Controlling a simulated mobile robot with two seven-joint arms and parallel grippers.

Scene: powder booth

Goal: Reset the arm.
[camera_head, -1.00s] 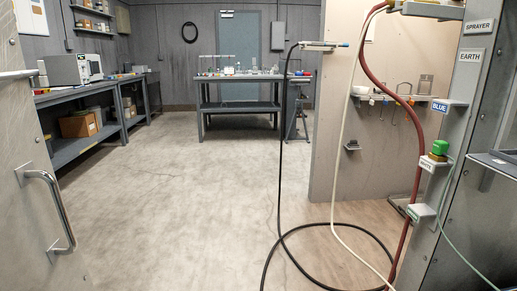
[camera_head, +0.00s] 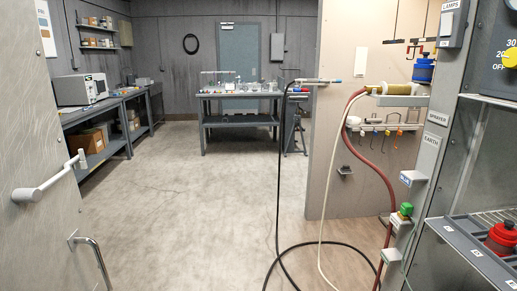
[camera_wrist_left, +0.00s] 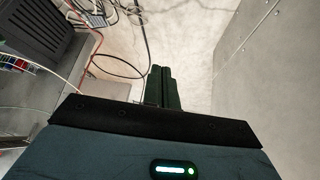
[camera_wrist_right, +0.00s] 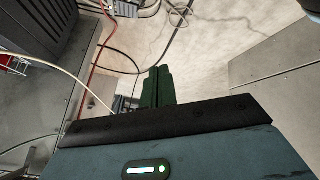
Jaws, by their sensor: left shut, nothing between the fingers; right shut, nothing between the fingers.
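My left gripper (camera_wrist_left: 160,88) shows in the left wrist view as two dark green fingers side by side, shut with nothing between them. Pale floor and a looping dark hose lie beyond them. My right gripper (camera_wrist_right: 158,88) shows in the right wrist view, also shut and empty, with green fingers together. Cables and a red hose lie beyond and to its left. Neither gripper nor arm shows in the head view.
In the head view a grey panel with a lever handle (camera_head: 50,180) stands close at left. A booth wall (camera_head: 335,120) with a red hose (camera_head: 375,165) and a rack with a red pot (camera_head: 502,238) are at right. A workbench (camera_head: 240,97) stands at the back. The middle floor is clear.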

